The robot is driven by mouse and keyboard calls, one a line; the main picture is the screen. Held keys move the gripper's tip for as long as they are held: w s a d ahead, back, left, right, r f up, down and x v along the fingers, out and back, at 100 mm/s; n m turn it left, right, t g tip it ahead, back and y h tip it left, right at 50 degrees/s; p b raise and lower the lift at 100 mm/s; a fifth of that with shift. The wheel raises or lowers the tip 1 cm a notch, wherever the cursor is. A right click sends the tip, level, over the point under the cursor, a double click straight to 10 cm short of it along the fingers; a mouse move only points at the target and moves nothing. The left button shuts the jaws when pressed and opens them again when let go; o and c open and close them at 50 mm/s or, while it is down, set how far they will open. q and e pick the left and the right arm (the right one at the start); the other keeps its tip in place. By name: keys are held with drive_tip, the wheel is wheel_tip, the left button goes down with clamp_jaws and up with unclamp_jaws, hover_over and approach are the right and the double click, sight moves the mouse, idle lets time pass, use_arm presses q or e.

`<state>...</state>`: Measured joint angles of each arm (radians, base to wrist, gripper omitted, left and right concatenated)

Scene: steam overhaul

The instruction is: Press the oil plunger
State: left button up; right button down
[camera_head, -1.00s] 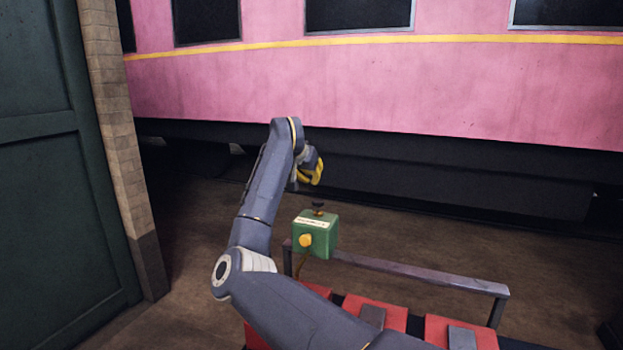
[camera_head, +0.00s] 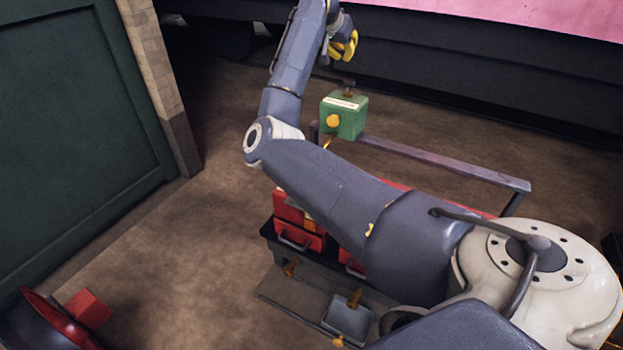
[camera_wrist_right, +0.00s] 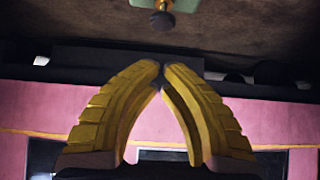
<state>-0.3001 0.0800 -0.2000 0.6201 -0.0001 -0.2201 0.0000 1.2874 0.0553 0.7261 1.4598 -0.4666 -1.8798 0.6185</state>
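The oil plunger is a dark knob (camera_head: 348,84) on top of a green box (camera_head: 344,117) with a pale label and a yellow round part on its front. My right gripper (camera_head: 345,46) has yellow fingers and hangs above the knob, apart from it. In the right wrist view, the gripper's fingertips (camera_wrist_right: 162,76) meet and hold nothing. The knob (camera_wrist_right: 162,20) shows beyond the tips near the top edge, with a sliver of the green box (camera_wrist_right: 166,4). My left gripper is in no view.
A metal rail (camera_head: 440,167) runs right from the green box. Red drawers (camera_head: 298,220) sit below my right arm, beside a grey tray (camera_head: 349,320). A green door (camera_head: 75,130) stands left. A red-rimmed round object (camera_head: 50,318) is at lower left. Open floor lies between.

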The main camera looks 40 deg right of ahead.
drive_tip(key=shift+r, duration=0.1)
wheel_tip(320, 180, up, 2)
drive_tip(key=shift+r, duration=0.25)
idle(0.4)
hover_over(349, 81)
wheel_tip(349, 81, down, 7)
drive_tip(key=shift+s+a+r, duration=0.1)
wheel_tip(349, 81, down, 2)
drive_tip(key=shift+f, duration=1.15)
